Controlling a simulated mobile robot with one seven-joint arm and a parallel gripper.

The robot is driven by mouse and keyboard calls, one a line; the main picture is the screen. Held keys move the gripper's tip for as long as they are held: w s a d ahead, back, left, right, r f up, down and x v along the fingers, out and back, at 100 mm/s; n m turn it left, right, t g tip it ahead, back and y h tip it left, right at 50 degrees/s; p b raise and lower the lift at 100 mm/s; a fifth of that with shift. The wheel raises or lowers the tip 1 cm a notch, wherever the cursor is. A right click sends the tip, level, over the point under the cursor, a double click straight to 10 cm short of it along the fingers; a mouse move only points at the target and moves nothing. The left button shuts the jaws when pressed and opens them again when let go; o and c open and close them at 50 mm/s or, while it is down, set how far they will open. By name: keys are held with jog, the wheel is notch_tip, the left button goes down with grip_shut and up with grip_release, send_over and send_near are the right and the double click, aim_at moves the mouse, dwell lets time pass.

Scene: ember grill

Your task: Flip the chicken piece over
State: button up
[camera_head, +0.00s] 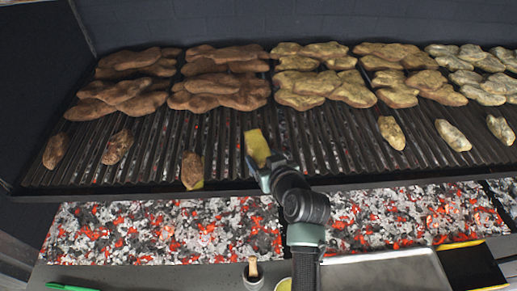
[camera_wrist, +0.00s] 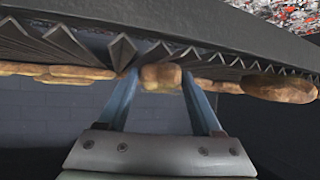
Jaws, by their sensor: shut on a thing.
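My gripper (camera_head: 262,165) is over the front part of the grill grate (camera_head: 330,140), near its middle. It is shut on a small chicken piece (camera_head: 257,147), which shows a yellowish, flat-looking face in the head view. In the wrist view the piece (camera_wrist: 160,77) sits between the two fingertips (camera_wrist: 162,88), with a browner tone. The piece looks tilted up at the grate. Whether it still touches the bars is unclear. The wrist view is upside down, with the grate's ridged edge at the top.
Browned small pieces (camera_head: 117,147) lie left of my gripper, the nearest (camera_head: 191,170) close by. Paler ones (camera_head: 391,132) lie to the right. Large meat pieces (camera_head: 215,90) fill the back. Glowing coals (camera_head: 160,235) lie below the front edge. A metal tray (camera_head: 385,272) stands at front right.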

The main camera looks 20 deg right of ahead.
jog(key=r+m+t+y+p, duration=0.1)
jog(key=r+m+y+p, duration=0.1)
jog(key=m+p, duration=0.3)
jog(key=r+m+t+y+p, duration=0.1)
jog(key=r+m+p, duration=0.4)
jog(key=m, duration=0.6)
jog(key=r+m+y+p, duration=0.2)
jog(key=r+m+p, duration=0.1)
jog(key=m+p, duration=0.3)
jog(key=shift+w+d+r+m+t+y, duration=0.1)
jog(key=shift+r+m+t+y, duration=0.1)
jog(key=shift+m, duration=0.35)
jog(key=shift+d+r+m+t+y, duration=0.1)
jog(key=shift+r+m+t+y, duration=0.1)
jog(key=shift+m, duration=0.35)
jog(key=shift+m+h, duration=0.3)
jog(key=shift+m, duration=0.4)
jog(key=f+m+h+b, duration=0.1)
jog(key=m, duration=0.2)
jog(key=w+f+m+h+b, duration=0.1)
jog(key=f+m+h+b, duration=0.1)
jog(key=m, duration=0.2)
jog(key=w+f+m+h+b, duration=0.1)
jog(key=f+m+h+b, duration=0.1)
jog(key=m, duration=0.1)
jog(key=shift+a+f, duration=0.2)
